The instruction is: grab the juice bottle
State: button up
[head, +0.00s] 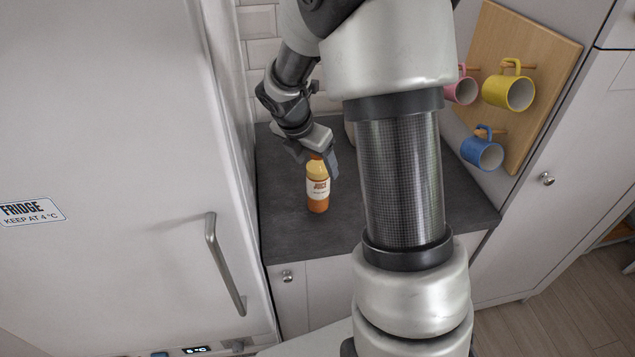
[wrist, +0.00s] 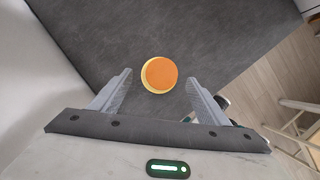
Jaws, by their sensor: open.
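The juice bottle (head: 318,189) stands upright on the slate worktop (head: 285,227), with orange juice inside and a pale label. My gripper (head: 317,166) is above it, close to the bottle's top, which it partly hides in the head view. In the wrist view the bottle's round orange cap (wrist: 160,73) shows from above, just ahead of the fingertips and roughly between their lines. My gripper (wrist: 159,82) is open there, with a finger on each side and nothing held. I cannot tell the exact height gap.
A white fridge (head: 110,150) with a bar handle (head: 225,263) stands left of the worktop. Pink, yellow (head: 510,92) and blue (head: 482,152) mugs hang on a wooden board (head: 530,60) at right. A pale object behind my arm is mostly hidden. The worktop's front is clear.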

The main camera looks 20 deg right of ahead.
jog(key=x, duration=0.5)
jog(key=shift+a+f, duration=0.1)
jog(key=shift+f, duration=0.3)
